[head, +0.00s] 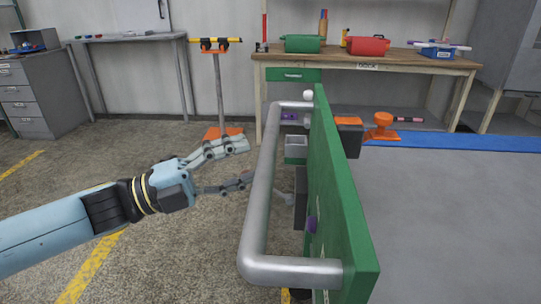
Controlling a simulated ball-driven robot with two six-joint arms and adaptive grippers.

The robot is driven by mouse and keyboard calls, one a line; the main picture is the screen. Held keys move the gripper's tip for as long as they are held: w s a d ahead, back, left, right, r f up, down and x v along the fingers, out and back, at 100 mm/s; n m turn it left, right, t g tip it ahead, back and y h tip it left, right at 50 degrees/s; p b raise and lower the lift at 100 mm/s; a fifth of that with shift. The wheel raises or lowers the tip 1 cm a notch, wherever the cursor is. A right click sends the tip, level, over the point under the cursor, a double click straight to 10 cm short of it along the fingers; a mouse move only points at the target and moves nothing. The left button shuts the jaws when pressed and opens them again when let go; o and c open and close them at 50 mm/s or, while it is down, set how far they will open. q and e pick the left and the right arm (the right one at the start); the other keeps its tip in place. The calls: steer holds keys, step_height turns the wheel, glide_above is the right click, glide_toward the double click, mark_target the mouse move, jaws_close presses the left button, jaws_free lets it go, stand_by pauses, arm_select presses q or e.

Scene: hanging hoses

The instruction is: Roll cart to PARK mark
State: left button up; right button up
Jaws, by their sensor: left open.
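A green upright panel (337,210) with a bent silver handle bar (262,190) on its left side stands in front of me; it looks like the cart's push end. My left gripper (246,163) is open and empty, its fingers pointing right toward the handle bar. It appears just left of the bar and apart from it, though depth is hard to judge. My right gripper is not in view. No PARK mark can be read on the visible floor.
A grey surface with a blue far edge (465,143) fills the right. A wooden bench labelled DOCK (290,62) holds green and red containers at the back. An orange-based stand (219,95) and grey drawers (38,95) stand left. Yellow lines (92,268) cross open floor.

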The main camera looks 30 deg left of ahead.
mark_target(266, 154)
arm_select(q)
steer(key=x, duration=0.5)
jaws_close()
stand_by(0.4)
